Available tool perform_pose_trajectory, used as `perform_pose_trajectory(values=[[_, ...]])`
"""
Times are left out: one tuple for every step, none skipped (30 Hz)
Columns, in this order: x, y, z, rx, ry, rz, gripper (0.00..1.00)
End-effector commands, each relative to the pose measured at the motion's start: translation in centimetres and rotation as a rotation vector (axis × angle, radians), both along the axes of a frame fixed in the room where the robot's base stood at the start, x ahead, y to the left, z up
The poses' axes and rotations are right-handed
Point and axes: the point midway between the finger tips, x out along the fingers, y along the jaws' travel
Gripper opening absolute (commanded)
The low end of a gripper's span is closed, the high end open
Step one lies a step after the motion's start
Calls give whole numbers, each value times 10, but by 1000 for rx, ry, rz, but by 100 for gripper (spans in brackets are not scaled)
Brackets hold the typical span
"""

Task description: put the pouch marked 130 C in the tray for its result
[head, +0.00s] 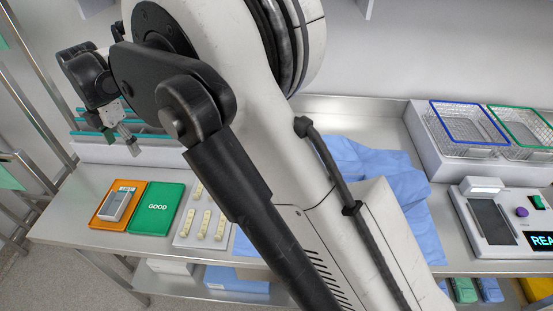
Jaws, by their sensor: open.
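My gripper (129,140) is at the upper left, pointing down above the back of the steel table, apart from the trays. It looks empty, though its fingers are small in this view. An orange tray (99,222) lies at the left of the table with a grey-and-white item (118,205) on it. The item covers any word on that tray. A green tray (158,208) marked GOOD lies to its right and is empty. No marking of 130 C is legible, so I cannot tell which thing is that pouch.
A pale board with several cream strips (204,224) lies right of the green tray. My arm hides the table's middle. Blue cloth (372,165) is behind it. Wire baskets with blue (466,104) and green (515,110) rims and a device (505,232) stand at right.

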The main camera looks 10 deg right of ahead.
Motion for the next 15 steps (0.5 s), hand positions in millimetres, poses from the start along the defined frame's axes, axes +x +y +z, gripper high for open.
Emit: perform_pose_trajectory(values=[[5,-25,16,13,-8,-78,67],[8,-37,24,23,-14,-125,67],[10,-54,35,35,-20,-186,67],[12,-66,42,43,-25,-233,67],[13,-79,50,54,-30,-278,67],[14,-96,59,67,-36,-341,67],[14,-108,66,76,-40,-387,67],[15,-121,73,86,-46,-434,67],[14,-138,81,100,-51,-495,67],[13,-151,87,110,-56,-541,67],[12,-163,93,121,-60,-586,67],[10,-181,100,135,-65,-649,67],[8,-193,105,145,-68,-694,67],[6,-205,110,157,-73,-739,67],[2,-222,116,172,-78,-799,67]])
